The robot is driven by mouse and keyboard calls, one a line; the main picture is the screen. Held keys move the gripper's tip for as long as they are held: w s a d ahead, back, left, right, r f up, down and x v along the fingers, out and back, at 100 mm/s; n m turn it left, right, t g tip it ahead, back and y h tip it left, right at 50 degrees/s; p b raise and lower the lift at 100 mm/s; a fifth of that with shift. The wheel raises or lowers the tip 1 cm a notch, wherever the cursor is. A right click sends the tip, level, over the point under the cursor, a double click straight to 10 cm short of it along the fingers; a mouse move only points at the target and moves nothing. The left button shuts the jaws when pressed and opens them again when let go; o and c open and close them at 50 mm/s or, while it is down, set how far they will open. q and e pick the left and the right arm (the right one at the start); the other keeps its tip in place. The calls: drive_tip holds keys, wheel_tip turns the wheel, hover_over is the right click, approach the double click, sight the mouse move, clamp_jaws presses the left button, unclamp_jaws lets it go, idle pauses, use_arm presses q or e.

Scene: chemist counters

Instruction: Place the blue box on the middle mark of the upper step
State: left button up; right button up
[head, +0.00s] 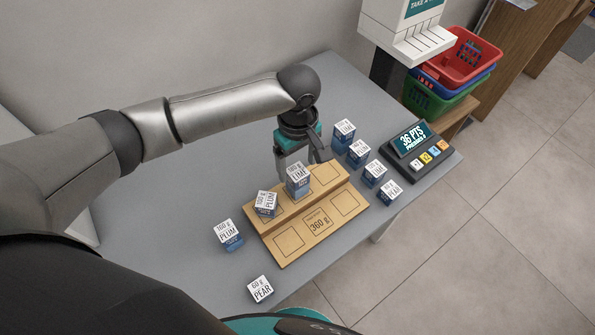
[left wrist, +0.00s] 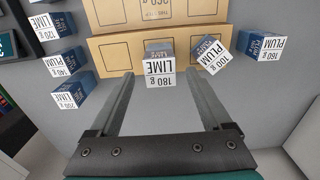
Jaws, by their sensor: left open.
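A wooden two-step stand (head: 290,243) sits on the grey counter. A blue box with a white top reading LIME 180 g (head: 298,182) stands at the middle of its upper step, covering the mark there. Another blue box, PLUM 100 g (head: 266,204), stands turned at the left of that step. The upper step's right mark is bare. My left gripper (head: 299,158) is open, just behind the LIME box. In the left wrist view the LIME box (left wrist: 159,68) shows between the open fingers (left wrist: 161,76), with gaps on both sides. My right gripper is not in view.
Several similar boxes stand right of the stand, among them a PEAR box (head: 390,191). A PLUM box (head: 228,235) and a PEAR box (head: 261,289) stand at left and front. A display with buttons (head: 416,148) is at the counter's right end.

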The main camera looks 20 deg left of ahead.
use_arm(q)
wheel_tip(320, 180, up, 5)
drive_tip(key=shift+r+p, duration=0.1)
drive_tip(key=shift+p, duration=0.2)
